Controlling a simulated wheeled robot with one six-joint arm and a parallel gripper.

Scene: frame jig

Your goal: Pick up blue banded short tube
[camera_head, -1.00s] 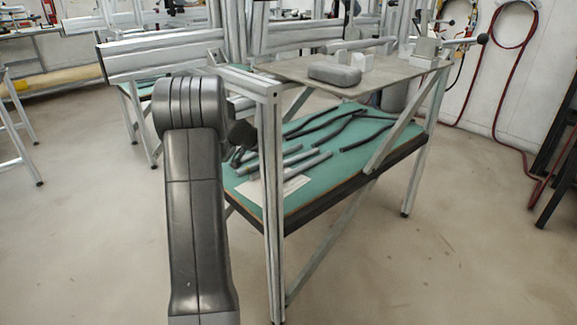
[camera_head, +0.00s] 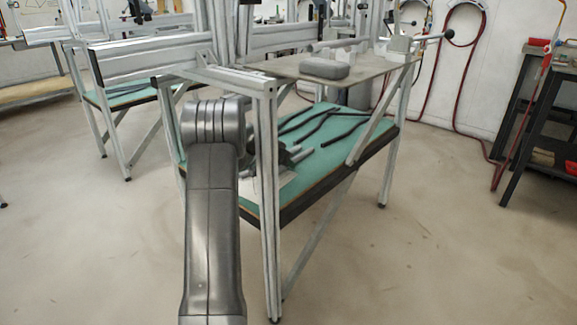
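No blue band can be made out on any tube in view. Several thin dark tubes (camera_head: 322,128) lie on the green lower shelf (camera_head: 330,152) of the frame table. Short grey tubes (camera_head: 300,156) lie nearer, partly hidden. My arm reaches up from the bottom and bends toward the shelf behind the front post. Dark parts that look like my gripper (camera_head: 284,153) show just right of that post, low over the shelf by the grey tubes. Its fingers are too small and hidden to tell whether they are open or hold anything.
An upright aluminium post (camera_head: 268,200) stands beside my arm. The upper plate (camera_head: 370,66) covers part of the lower shelf and carries a grey rounded block (camera_head: 324,68). A diagonal brace (camera_head: 376,118) crosses the shelf's right side. A dark shelf rack (camera_head: 535,120) stands far right. The floor in front is clear.

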